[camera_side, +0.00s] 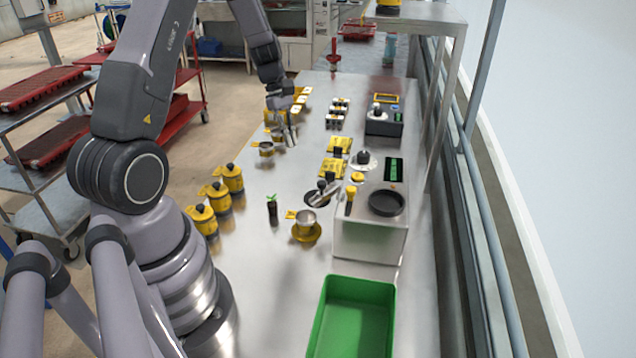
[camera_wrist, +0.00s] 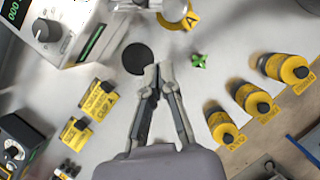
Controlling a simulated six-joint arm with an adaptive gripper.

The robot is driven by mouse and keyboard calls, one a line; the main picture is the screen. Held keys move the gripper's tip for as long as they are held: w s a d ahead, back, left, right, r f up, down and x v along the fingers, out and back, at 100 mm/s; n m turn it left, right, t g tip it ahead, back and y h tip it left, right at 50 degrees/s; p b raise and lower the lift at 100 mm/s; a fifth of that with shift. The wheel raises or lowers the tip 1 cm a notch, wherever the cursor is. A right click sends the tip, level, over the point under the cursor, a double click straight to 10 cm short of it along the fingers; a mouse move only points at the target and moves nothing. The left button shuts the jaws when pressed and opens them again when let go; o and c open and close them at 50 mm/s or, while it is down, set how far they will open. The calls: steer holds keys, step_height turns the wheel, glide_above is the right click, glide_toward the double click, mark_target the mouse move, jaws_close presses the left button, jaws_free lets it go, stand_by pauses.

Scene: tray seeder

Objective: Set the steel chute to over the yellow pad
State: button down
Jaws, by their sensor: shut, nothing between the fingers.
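The dark pad also shows in the wrist view (camera_wrist: 137,58). My gripper (camera_side: 292,142) is well beyond the chute, above the bench. Its fingers (camera_wrist: 158,68) are shut and empty.
A potted seedling (camera_side: 272,209) and several yellow canisters (camera_side: 232,179) stand left of the chute. The dispenser (camera_side: 368,232) stands at its right, with yellow packets (camera_side: 333,167) beyond. A green bin (camera_side: 354,315) is at the near end. Bare bench lies between my gripper and the seedling.

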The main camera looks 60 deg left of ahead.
steer(key=v, duration=0.2)
steer(key=shift+s+a+r, duration=0.1)
steer(key=shift+a+r, duration=0.05)
steer(key=shift+r, duration=0.2)
steer(key=s+d+r+m+t+y, duration=0.1)
steer(key=s+d+r+m+y, duration=0.3)
steer(key=d+r+m, duration=0.85)
steer(key=s+d+r+m+t, duration=0.2)
steer(key=s+r+m, duration=0.1)
steer(key=s, duration=0.4)
steer(key=s+d+r+m+t, duration=0.2)
steer(key=s+r+m, duration=0.2)
steer(key=s, duration=0.3)
steer(key=shift+s+d+r, duration=0.3)
steer(key=shift+d, duration=0.1)
